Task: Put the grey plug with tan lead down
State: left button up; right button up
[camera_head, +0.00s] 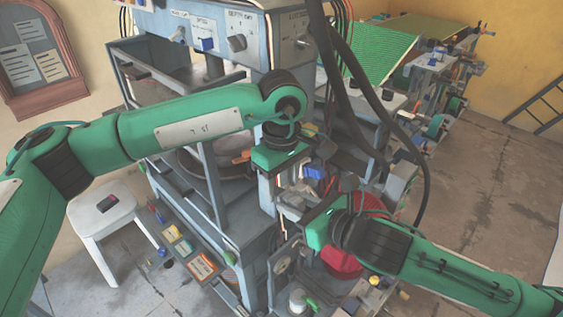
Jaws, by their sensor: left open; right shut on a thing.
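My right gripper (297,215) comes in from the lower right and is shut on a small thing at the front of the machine. That thing is mostly hidden at its fingers, and I cannot clearly make out the grey plug or its tan lead. My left gripper (285,180) is open. It points down just above and slightly left of the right gripper, close to the machine's right front corner.
The grey press (262,22) has knobs and a blue switch on its top panel. Thick dark cables (372,110) hang at its right. A red round part (343,262) lies below the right gripper. A white stool (103,212) stands left.

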pick_arm(q)
jog(key=shift+f, duration=1.25)
jog(key=c, duration=0.9)
jog(key=shift+c, duration=0.3)
pick_arm(e)
jog(key=o, duration=1.1)
jog(key=shift+f, duration=0.1)
